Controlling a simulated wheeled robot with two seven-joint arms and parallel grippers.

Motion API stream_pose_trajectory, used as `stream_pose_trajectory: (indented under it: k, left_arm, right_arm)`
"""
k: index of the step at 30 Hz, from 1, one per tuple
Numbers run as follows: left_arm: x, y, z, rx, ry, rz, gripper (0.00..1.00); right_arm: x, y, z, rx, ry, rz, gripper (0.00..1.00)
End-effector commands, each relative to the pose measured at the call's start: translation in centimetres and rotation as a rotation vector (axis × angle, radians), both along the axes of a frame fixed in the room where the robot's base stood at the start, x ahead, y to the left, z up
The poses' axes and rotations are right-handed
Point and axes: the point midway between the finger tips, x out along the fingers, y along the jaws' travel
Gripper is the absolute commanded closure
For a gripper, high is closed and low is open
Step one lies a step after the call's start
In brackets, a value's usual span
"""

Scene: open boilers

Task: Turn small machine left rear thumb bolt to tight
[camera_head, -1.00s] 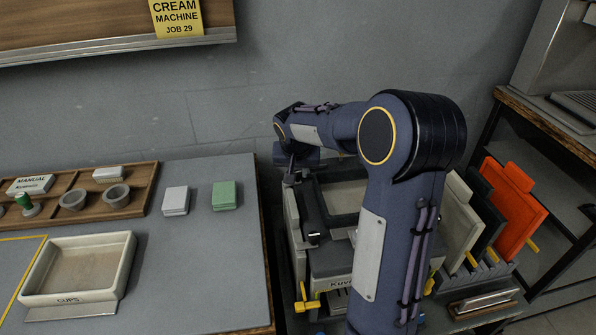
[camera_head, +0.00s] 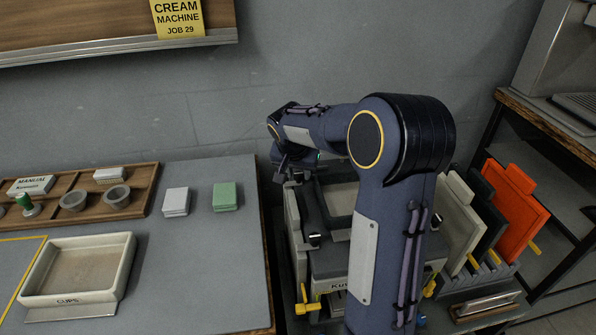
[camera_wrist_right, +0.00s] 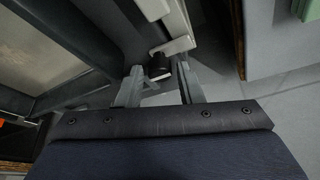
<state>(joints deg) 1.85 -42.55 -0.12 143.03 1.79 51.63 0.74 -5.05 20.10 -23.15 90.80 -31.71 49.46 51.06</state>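The small machine (camera_head: 330,262) stands right of the bench, partly behind my right arm. My right gripper (camera_head: 292,177) is at its left rear corner in the head view, its fingers mostly hidden by the wrist. In the right wrist view the gripper (camera_wrist_right: 161,87) is open, one finger on each side of a short dark knob with a pale mark, the left rear thumb bolt (camera_wrist_right: 159,67). The knob sits slightly beyond the fingertips, with gaps visible at both sides; contact is not visible. A similar front left knob (camera_head: 314,239) shows in the head view. My left gripper is out of view.
The grey bench (camera_head: 200,270) at left holds a cups tray (camera_head: 128,262), a wooden rack (camera_head: 148,190), a white block (camera_head: 176,201) and a green block (camera_head: 226,196). Upright orange (camera_head: 512,215), black and cream boards stand right of the machine. Yellow handles (camera_head: 307,305) protrude at the machine's front.

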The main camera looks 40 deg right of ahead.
Motion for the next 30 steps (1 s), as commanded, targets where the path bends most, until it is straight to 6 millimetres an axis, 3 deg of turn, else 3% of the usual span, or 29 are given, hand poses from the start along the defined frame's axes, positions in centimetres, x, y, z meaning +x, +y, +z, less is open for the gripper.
stream_pose_trajectory:
  k: [3, 11, 24, 30]
  left_arm:
    - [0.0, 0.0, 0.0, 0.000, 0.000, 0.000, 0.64]
    - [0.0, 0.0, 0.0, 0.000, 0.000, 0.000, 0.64]
    - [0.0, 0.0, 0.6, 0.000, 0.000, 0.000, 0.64]
    - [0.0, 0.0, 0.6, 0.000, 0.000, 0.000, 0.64]
  right_arm:
    - [0.0, 0.0, 0.0, 0.000, 0.000, 0.000, 0.55]
    - [0.0, 0.1, 0.2, 0.000, 0.000, 0.001, 0.55]
    - [-1.5, 2.0, 6.1, 0.001, -0.003, 0.002, 0.55]
    - [-1.8, 2.4, 7.2, 0.000, 0.000, 0.001, 0.55]
